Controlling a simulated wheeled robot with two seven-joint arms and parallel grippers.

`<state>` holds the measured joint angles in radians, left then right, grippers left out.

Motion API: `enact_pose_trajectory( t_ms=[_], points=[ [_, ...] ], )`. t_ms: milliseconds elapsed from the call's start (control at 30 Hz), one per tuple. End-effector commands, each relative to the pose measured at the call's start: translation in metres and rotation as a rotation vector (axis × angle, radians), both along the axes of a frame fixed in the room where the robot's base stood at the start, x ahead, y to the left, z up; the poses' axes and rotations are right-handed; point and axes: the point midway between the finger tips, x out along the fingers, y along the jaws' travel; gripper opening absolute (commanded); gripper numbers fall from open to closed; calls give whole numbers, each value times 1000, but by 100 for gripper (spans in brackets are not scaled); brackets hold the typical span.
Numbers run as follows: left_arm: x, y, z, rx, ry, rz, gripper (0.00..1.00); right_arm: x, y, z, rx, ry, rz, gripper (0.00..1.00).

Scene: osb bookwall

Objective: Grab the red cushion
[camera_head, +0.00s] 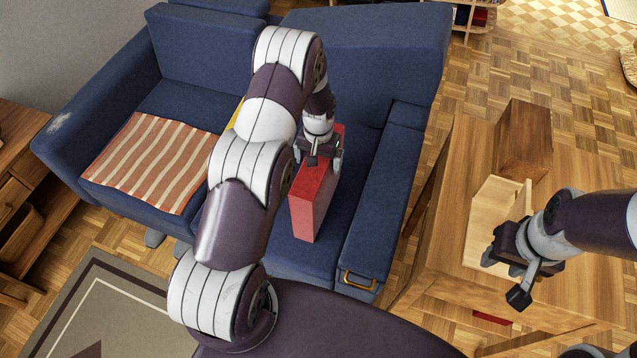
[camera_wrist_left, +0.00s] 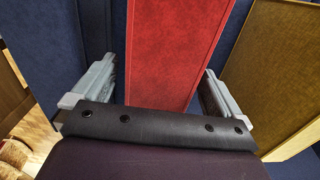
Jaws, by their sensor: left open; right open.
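The red cushion (camera_head: 314,205) stands upright on its edge on the blue sofa seat, near the armrest on the right. My left gripper (camera_head: 321,163) is at the top of it in the head view, jaws open. In the left wrist view the red cushion (camera_wrist_left: 175,50) lies between the two spread fingers of my left gripper (camera_wrist_left: 160,85), with a gap visible on the left side. Whether the right finger touches it I cannot tell. My arm hides part of the cushion in the head view. My right gripper (camera_head: 514,270) is open and empty above the wooden table.
A yellow cushion (camera_wrist_left: 283,65) stands close by, mostly hidden behind my arm in the head view. A striped blanket (camera_head: 150,160) lies on the blue sofa (camera_head: 190,100). The wooden table (camera_head: 455,210) at right holds a dark wooden block (camera_head: 524,140) and a pale wooden tray (camera_head: 490,215).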

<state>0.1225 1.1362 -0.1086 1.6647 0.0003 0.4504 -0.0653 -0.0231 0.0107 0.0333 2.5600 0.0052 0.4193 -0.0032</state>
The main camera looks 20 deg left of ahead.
Motion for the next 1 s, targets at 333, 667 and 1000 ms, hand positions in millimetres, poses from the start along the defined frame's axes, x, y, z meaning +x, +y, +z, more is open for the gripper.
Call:
enact_pose_trajectory(
  t_ms=[333,667,1000],
  points=[
    [0,0,-5,0,-2,0,74,0,0,0,0,0,0,43],
    [1,0,-4,0,-2,0,9,0,0,0,0,0,0,43],
    [2,0,49,0,-7,0,9,0,0,2,0,0,0,43]
  ],
)
